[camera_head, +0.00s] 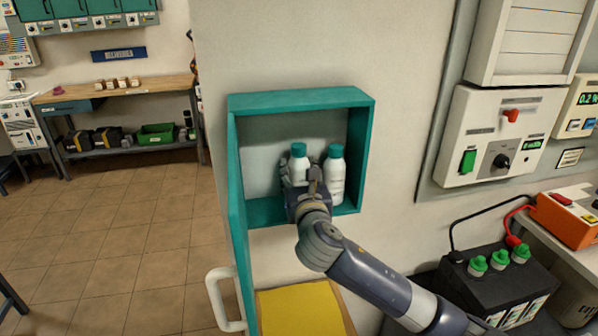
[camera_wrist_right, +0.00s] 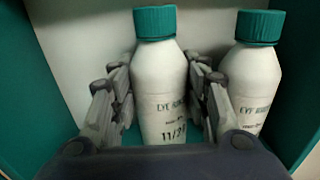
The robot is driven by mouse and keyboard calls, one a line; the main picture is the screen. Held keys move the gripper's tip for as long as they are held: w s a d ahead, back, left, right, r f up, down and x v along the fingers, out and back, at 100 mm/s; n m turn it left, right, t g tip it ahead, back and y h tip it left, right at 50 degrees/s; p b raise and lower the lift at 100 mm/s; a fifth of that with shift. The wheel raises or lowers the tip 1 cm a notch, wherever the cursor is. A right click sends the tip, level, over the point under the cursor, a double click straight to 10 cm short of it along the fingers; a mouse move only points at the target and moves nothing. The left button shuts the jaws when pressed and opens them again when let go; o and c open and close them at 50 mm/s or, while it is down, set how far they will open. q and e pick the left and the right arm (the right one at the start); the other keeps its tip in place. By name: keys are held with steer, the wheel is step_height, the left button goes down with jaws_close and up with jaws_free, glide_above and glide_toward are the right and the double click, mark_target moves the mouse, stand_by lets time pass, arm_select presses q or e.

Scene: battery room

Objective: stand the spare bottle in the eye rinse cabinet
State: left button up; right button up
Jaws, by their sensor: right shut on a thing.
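The eye rinse cabinet (camera_head: 300,100) is a teal open box on the wall, its door (camera_head: 238,220) swung out toward me on the left. Two white bottles with teal caps are upright inside it. My right gripper (camera_head: 303,185) reaches into the cabinet and is shut on the left bottle (camera_head: 299,160). In the right wrist view the fingers are on both sides of this bottle (camera_wrist_right: 160,95), which is labelled eye rinse. The other bottle (camera_head: 335,175) stands close beside it on the right, and it also shows in the wrist view (camera_wrist_right: 250,85). The held bottle's base is hidden. My left gripper is not in view.
A white door handle (camera_head: 222,300) sticks out at the lower left. A yellow panel (camera_head: 300,310) lies below the cabinet. A black battery (camera_head: 495,285) with green caps and an orange charger (camera_head: 570,215) stand at the right. Floor at the left is clear.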

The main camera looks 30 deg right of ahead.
steer(key=shift+f, duration=0.2)
steer(key=o, duration=1)
steer(key=shift+f, duration=0.1)
steer(key=shift+c, duration=0.2)
steer(key=shift+s+a, duration=0.1)
steer(key=shift+s, duration=0.1)
steer(key=b+v, duration=0.2)
steer(key=v, duration=0.9)
steer(key=shift+s, duration=0.3)
steer(key=shift+a, duration=0.1)
